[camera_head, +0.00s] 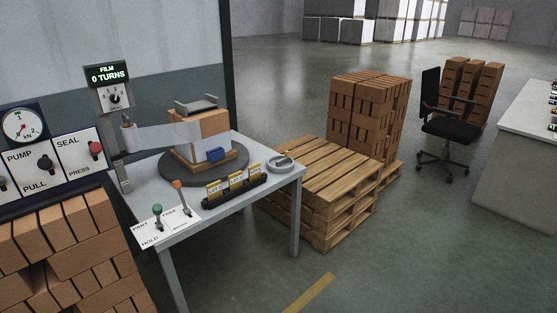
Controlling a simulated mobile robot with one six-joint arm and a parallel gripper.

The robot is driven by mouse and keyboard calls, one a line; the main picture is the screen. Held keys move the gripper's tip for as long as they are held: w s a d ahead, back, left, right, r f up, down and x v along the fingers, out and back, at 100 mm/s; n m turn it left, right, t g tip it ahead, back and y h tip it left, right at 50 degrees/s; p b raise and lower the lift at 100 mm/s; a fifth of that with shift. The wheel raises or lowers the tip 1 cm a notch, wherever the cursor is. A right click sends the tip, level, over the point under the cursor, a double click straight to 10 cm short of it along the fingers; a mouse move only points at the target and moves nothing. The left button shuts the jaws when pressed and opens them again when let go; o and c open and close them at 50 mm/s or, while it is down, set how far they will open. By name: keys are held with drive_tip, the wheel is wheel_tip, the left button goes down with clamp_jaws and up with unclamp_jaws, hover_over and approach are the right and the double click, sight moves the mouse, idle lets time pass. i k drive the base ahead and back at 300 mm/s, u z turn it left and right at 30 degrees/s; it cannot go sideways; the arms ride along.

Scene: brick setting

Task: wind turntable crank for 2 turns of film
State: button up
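The round dark turntable (182,170) lies on a grey table. A pack of bricks (198,132) stands on it with a grey plate (197,104) on top and a blue block at its front. A band of clear film (160,136) runs from a film roll (128,135) on a post to the pack. The crank (281,161) is a small grey disc with a knob near the table's right corner. My gripper is not in view.
The table (221,213) also bears labelled yellow tags (233,184) and a white plate with a green lever (157,211) and an orange lever (179,189). Brick stacks and wooden pallets (330,180) stand right of it. Floor in front is clear.

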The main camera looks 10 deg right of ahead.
sight(280, 165)
drive_tip(key=z, duration=0.05)
drive_tip(key=i, duration=1)
drive_tip(key=u, duration=0.05)
